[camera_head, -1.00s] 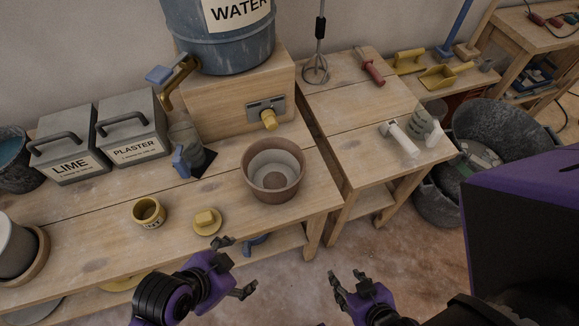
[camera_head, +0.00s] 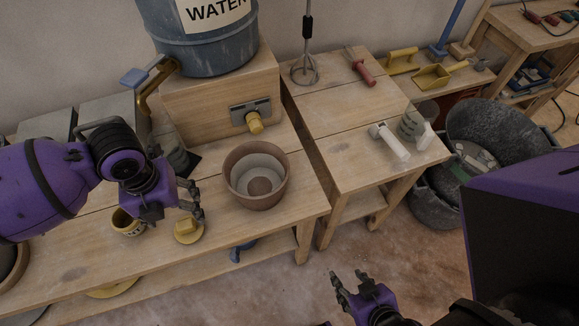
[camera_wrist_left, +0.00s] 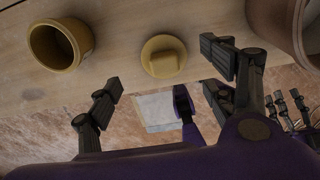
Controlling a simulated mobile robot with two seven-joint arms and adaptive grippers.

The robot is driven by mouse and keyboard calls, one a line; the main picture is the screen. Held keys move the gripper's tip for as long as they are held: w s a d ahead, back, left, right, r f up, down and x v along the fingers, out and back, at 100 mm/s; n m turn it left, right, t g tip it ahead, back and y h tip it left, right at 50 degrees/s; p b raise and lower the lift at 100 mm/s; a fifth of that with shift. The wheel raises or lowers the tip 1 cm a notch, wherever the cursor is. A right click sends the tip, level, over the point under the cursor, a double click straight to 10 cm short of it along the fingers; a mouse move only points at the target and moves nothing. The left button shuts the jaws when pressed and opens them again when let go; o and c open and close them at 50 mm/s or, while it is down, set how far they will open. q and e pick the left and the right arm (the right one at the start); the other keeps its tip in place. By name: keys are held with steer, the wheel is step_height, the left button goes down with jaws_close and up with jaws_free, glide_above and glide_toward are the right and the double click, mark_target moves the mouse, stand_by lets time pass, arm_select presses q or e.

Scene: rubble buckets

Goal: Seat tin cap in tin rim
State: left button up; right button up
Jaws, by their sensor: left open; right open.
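The yellow tin cap (camera_head: 187,231), a round disc with a raised block grip, lies on the workbench; it also shows in the left wrist view (camera_wrist_left: 163,57). The open yellow tin (camera_head: 125,224) stands upright to its left, partly covered by my left arm in the head view; its rim and inside show in the left wrist view (camera_wrist_left: 60,45). My left gripper (camera_head: 177,212) is open and empty above the bench by the cap, with its fingers spread in the left wrist view (camera_wrist_left: 163,75). My right gripper (camera_head: 350,280) is open and empty over the floor in front of the bench.
A brown pot (camera_head: 257,178) stands right of the cap. A wooden box (camera_head: 215,105) with a blue water barrel (camera_head: 205,40) is behind. Grey tins at the left are partly hidden by my arm. The bench around the cap's front is clear.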

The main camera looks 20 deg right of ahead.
mark_target(183, 224)
arm_select(q)
steer(key=f, duration=0.7)
steer(key=shift+s, duration=0.25)
steer(key=c, duration=1)
